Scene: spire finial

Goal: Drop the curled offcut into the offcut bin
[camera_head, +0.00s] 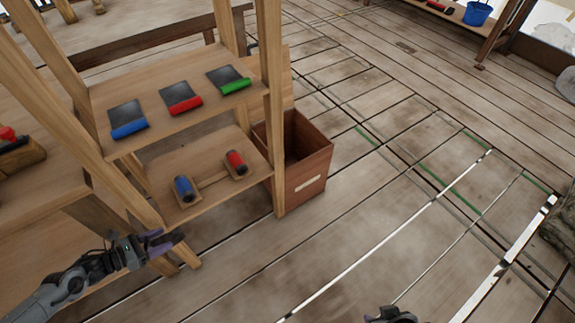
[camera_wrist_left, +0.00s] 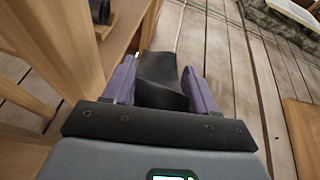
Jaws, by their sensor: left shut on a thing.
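My left gripper (camera_head: 163,240) is at the lower left of the head view, beside the front legs of the wooden shelf. In the left wrist view its purple fingers (camera_wrist_left: 158,88) are shut on a dark, bent sheet, the curled offcut (camera_wrist_left: 160,70). The offcut is mostly hidden by the gripper in the head view. The brown wooden box, which looks like the offcut bin (camera_head: 312,162), stands on the floor at the right side of the shelf. It is open at the top and has a pale label. My right gripper (camera_head: 390,315) barely shows at the bottom edge; its fingers are unclear.
The wooden shelf (camera_head: 155,150) stands between my left gripper and the bin. Its upper board holds sheets with blue, red and green edges (camera_head: 182,99). Its lower board holds a blue and a red roller (camera_head: 235,162). The plank floor (camera_head: 350,210) right of the bin is clear.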

